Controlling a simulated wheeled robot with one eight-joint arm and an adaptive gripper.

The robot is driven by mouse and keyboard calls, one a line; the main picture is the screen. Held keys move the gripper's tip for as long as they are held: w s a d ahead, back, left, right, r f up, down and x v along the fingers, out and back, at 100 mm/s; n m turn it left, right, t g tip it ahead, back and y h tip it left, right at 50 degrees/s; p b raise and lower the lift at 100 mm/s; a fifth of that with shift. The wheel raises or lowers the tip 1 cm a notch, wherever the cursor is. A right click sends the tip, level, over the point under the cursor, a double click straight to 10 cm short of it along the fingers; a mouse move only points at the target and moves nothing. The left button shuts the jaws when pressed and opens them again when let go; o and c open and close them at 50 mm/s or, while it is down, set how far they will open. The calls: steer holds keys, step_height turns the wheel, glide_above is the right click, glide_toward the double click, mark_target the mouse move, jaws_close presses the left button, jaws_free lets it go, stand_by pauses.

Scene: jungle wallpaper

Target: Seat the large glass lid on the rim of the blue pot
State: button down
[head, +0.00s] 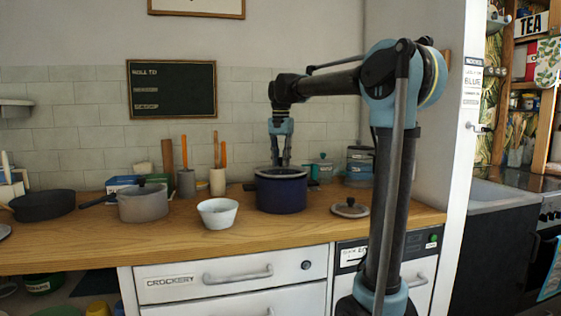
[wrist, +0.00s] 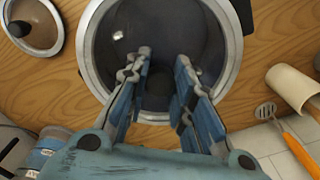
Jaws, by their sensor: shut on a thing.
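The blue pot (head: 281,196) stands on the wooden counter below my gripper. The large glass lid (wrist: 118,55), round and see-through with a silver rim, lies roughly level across the pot's mouth in the wrist view. In the head view it shows only as a thin edge at the pot's top, and I cannot tell whether its rim touches the pot all round. My gripper (head: 281,163) points straight down at the middle of the lid. Its fingers (wrist: 165,85) are closed on the dark knob, which they partly hide.
A smaller glass lid (head: 350,208) lies on the counter to the right. A white bowl (head: 217,213) and a grey saucepan (head: 143,203) stand to the left. A utensil holder (head: 217,181) and stacked containers (head: 360,166) stand behind. The counter in front of the pot is clear.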

steer(key=shift+f, duration=0.6)
stand_by(1.3)
steer(key=c, duration=1.3)
jaws_free()
step_height(320, 180, up, 12)
steer(key=shift+f, duration=0.1)
